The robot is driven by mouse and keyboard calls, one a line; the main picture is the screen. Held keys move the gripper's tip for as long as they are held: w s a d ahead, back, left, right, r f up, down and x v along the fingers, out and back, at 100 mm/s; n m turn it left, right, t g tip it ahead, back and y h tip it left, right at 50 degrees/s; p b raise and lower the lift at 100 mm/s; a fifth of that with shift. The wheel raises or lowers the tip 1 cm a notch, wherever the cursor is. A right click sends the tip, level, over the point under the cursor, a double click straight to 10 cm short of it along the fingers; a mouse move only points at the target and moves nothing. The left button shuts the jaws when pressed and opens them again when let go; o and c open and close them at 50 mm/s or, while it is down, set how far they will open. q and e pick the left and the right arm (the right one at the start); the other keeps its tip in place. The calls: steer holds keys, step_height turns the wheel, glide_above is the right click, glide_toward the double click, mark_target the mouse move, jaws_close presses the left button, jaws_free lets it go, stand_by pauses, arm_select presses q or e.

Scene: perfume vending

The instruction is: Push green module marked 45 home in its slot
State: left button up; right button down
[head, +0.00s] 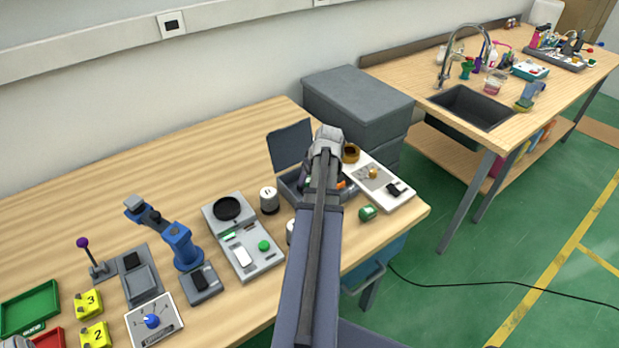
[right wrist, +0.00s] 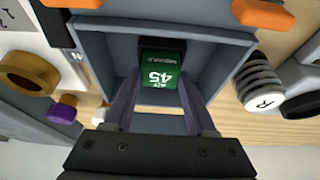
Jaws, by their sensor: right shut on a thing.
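The green module marked 45 (right wrist: 162,77) shows in the right wrist view inside a grey open box (right wrist: 200,30), its printed face toward the camera and upside down in the picture. My right gripper (right wrist: 160,90) is shut on it, with a finger at each side. Its depth in the slot cannot be told. In the head view my right arm and gripper (head: 326,140) cover much of the same grey box (head: 288,184) and hide the module. My left gripper does not show clearly.
The box's lid (head: 291,145) stands open behind it. A white panel (head: 385,197) lies to the right, and a small green object (head: 367,212) sits near the table's front edge. A grey panel with a black dish (head: 228,208) and a white cylinder (head: 269,200) stand left.

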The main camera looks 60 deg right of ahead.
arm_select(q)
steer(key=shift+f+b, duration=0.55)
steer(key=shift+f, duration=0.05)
arm_select(e)
steer(key=shift+f, duration=0.65)
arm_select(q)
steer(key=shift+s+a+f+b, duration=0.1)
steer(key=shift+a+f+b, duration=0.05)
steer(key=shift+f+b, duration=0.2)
arm_select(e)
steer(key=shift+s+a+f, duration=0.15)
steer(key=shift+a+f, duration=0.05)
steer(key=shift+a, duration=0.05)
